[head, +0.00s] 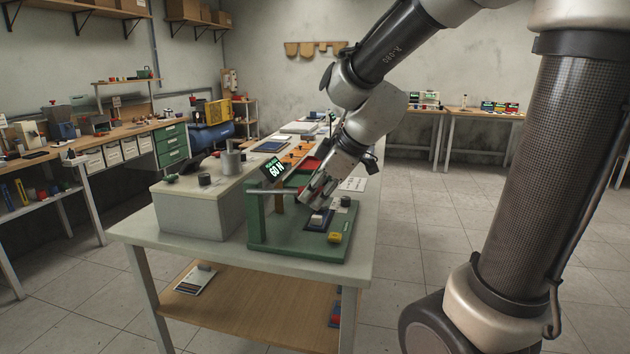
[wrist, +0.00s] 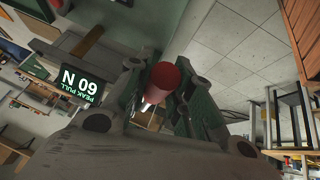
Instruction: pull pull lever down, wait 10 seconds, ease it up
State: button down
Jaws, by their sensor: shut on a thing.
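The red cylindrical grip of the pull lever (wrist: 166,75) sits between my two fingers in the wrist view. My gripper (wrist: 160,95) is shut on it. In the head view my gripper (head: 310,197) points down and left over the green test stand (head: 262,232); the fingers mostly hide the lever there. The stand's display (head: 274,171) reads 60 N. The same display shows upside down in the wrist view (wrist: 66,82), with the words PEAK PULL. How far the lever is tilted cannot be told.
A yellow block (head: 335,238) and a small white block (head: 317,219) are on the stand's base, close under my gripper. A grey box unit (head: 195,210) stands left of the stand on the pale table (head: 145,230). Open floor (head: 420,240) lies to the right.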

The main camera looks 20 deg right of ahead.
jog(key=shift+f+y, duration=0.3)
jog(key=shift+f, duration=0.45)
jog(key=shift+t, duration=0.3)
jog(key=c, duration=1.3)
grip_release()
jog(key=shift+o, duration=0.2)
jog(key=v, duration=1.2)
